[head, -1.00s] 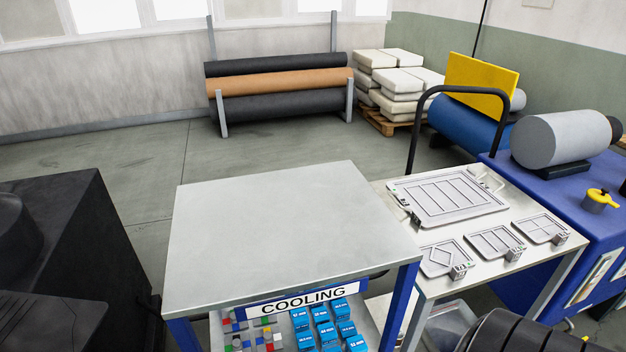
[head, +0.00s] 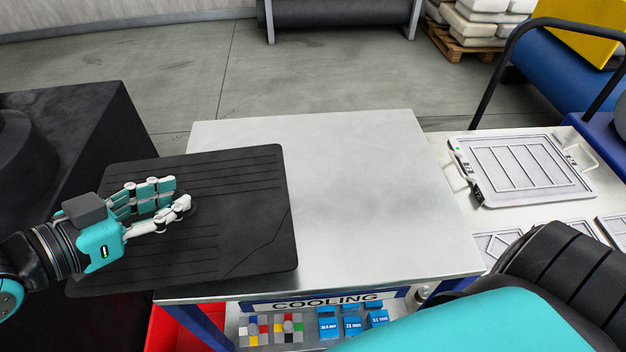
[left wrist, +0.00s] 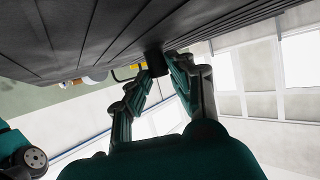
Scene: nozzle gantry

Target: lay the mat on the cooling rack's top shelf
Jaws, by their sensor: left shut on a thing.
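The mat (head: 245,225) is a dark, flat, grooved sheet in the head view. My left gripper (head: 183,195) is shut on it near its middle. In the left wrist view the mat (left wrist: 100,35) spans the top of the picture, and the fingers (left wrist: 158,68) close on a small dark block at its surface. The cooling rack's top shelf (head: 370,190) is a bare grey metal plate. The mat's right part covers the shelf's left side; its left part hangs out past the shelf edge. I cannot tell whether the mat touches the shelf. My right gripper is not in view.
The COOLING label (head: 325,302) is on the rack's front, above a lower shelf with blue boxes (head: 352,326) and coloured blocks. A black cabinet (head: 80,120) stands left. A side table with a framed tray (head: 525,170) stands right. A red bin (head: 175,330) is below the mat.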

